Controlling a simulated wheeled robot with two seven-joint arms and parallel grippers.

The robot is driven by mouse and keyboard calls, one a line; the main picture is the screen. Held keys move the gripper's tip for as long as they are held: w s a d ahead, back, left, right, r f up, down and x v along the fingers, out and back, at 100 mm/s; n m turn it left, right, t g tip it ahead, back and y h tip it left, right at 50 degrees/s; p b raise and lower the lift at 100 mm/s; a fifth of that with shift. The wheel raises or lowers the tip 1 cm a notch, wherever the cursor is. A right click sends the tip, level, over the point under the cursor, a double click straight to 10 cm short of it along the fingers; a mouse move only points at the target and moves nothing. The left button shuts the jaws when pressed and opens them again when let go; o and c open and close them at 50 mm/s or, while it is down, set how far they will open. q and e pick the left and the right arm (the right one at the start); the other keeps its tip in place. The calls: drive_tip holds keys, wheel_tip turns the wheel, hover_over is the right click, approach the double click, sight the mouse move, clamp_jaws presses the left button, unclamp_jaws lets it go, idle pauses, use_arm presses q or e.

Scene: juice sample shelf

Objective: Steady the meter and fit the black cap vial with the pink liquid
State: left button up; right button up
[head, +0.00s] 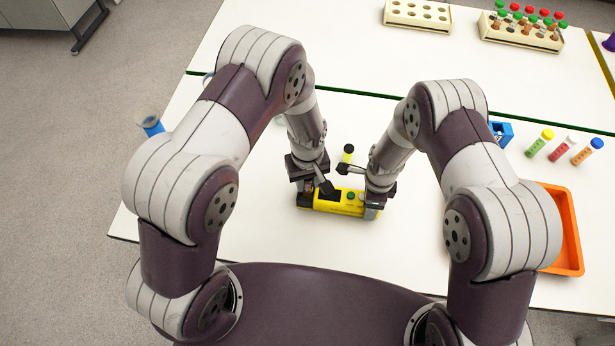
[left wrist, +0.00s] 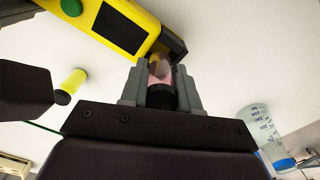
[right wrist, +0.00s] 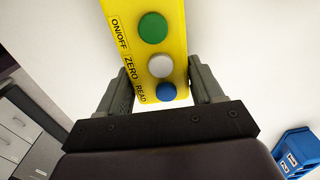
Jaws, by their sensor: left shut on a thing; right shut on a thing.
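The yellow meter (head: 351,207) lies on the white table in front of me, with a dark screen and green, white and blue buttons. My right gripper (right wrist: 162,82) is shut across the meter's button end (right wrist: 150,20), one finger on each side. My left gripper (left wrist: 160,82) is shut on the black cap vial (left wrist: 160,68); pink liquid shows in its clear part. The vial's clear end points at the meter's black end block (left wrist: 172,44) and overlaps it in the left wrist view. I cannot tell whether it is inside. The head view hides the vial.
An orange tray (head: 570,232), a blue holder (head: 502,132) and several coloured vials are at the right. Racks (head: 418,14) stand at the back.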

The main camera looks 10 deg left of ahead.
use_arm(q)
drive_tip(key=shift+f, duration=1.2)
drive_tip(key=shift+r, duration=1.05)
drive_tip(key=shift+f, duration=0.95)
idle(0.4)
drive_tip(key=shift+r, duration=0.95)
drive_tip(key=shift+f, duration=1.1)
drive_tip(key=shift+r, duration=0.1)
drive_tip(key=shift+r, duration=1)
drive_tip(key=o, duration=1.1)
